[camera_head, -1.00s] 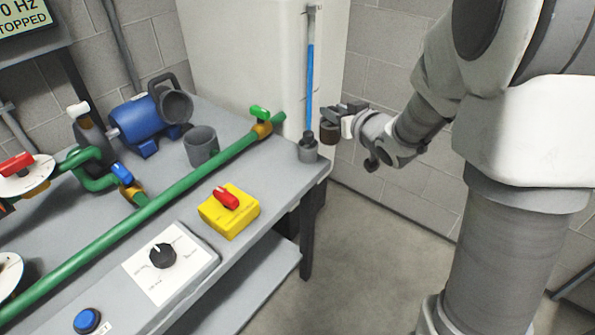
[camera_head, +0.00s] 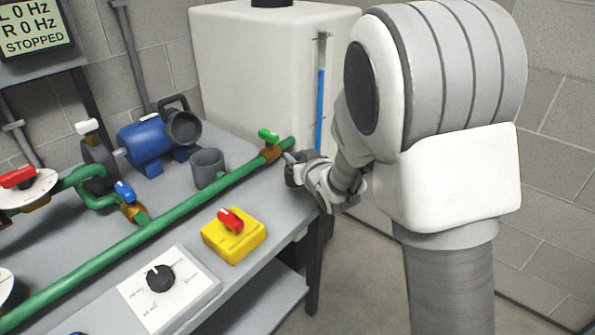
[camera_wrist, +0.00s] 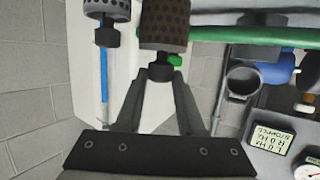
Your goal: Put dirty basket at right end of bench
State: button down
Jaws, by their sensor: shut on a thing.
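The brown perforated dirty basket (camera_wrist: 165,27) hangs from its black knob (camera_wrist: 160,70), which sits between the fingertips of my gripper (camera_wrist: 161,76) in the wrist view. That view is upside down. A grey perforated basket (camera_wrist: 107,10) with a dark knob shows beside it, apart from it. In the head view my gripper (camera_head: 300,168) is over the right end of the bench (camera_head: 283,205), and the hand hides most of both baskets there. I cannot tell whether the dirty basket touches the bench.
The green pipe (camera_head: 175,205) with a green-handled valve (camera_head: 268,135) ends close to my gripper. The white tank (camera_head: 255,75) with a blue sight tube (camera_head: 320,110) is behind. A yellow switch box (camera_head: 233,240) is nearer.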

jog(key=shift+f+b, duration=0.45)
jog(key=shift+f, duration=1.1)
jog(key=shift+f, duration=0.1)
jog(key=shift+f+b, duration=0.15)
jog(key=shift+b, duration=0.15)
jog(key=c, duration=0.5)
grip_release()
